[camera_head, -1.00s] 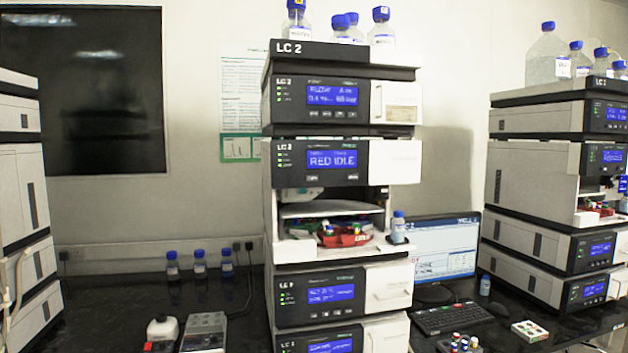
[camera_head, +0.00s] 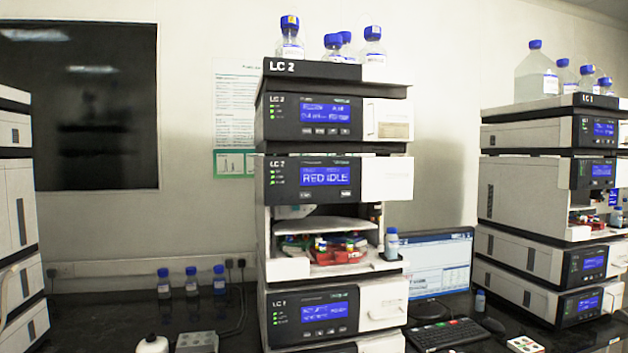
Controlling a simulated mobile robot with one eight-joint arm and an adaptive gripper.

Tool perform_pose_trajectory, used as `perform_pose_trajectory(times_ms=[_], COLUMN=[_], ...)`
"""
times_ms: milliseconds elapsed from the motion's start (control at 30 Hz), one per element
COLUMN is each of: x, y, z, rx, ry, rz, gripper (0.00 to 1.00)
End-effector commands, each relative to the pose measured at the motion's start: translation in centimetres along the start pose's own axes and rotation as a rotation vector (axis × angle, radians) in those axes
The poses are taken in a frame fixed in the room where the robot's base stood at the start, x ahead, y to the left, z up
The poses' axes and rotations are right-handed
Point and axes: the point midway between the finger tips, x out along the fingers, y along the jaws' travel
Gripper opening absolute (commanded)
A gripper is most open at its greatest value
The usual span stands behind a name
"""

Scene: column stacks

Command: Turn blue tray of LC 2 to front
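The LC 2 stack (camera_head: 310,69) stands in the middle of the head view. Its sampler display (camera_head: 325,177) reads "RED IDLE". The open bay below it shows a red tray (camera_head: 340,257) at the front, holding several vials with coloured caps. Other coloured parts sit beside and behind the red tray, but they are too small to tell apart, and I cannot make out a blue tray for sure. My gripper is not in view.
A small blue-capped bottle (camera_head: 392,244) stands at the bay's right edge. Blue-capped bottles (camera_head: 290,42) stand on top. A monitor (camera_head: 440,262) and keyboard (camera_head: 447,334) are to the right on the black bench. Another stack (camera_head: 545,205) stands far right, and one (camera_head: 18,210) far left.

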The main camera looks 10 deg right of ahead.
Motion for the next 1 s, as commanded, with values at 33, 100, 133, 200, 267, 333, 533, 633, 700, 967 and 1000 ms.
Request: perform_pose_trajectory(times_ms=[33, 100, 133, 200, 267, 333, 533, 633, 700, 967, 1000], x=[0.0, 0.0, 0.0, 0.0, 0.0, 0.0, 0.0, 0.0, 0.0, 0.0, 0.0], y=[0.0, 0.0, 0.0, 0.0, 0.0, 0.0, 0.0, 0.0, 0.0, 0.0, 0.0], z=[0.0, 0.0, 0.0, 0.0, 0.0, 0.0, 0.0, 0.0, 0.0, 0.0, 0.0], rx=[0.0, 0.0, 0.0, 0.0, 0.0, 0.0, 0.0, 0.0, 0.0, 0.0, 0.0], ry=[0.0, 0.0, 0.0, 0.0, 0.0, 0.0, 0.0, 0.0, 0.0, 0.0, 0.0], rz=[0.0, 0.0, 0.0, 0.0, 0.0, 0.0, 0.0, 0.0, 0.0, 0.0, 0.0], gripper=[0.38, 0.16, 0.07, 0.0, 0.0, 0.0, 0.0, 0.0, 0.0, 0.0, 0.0])
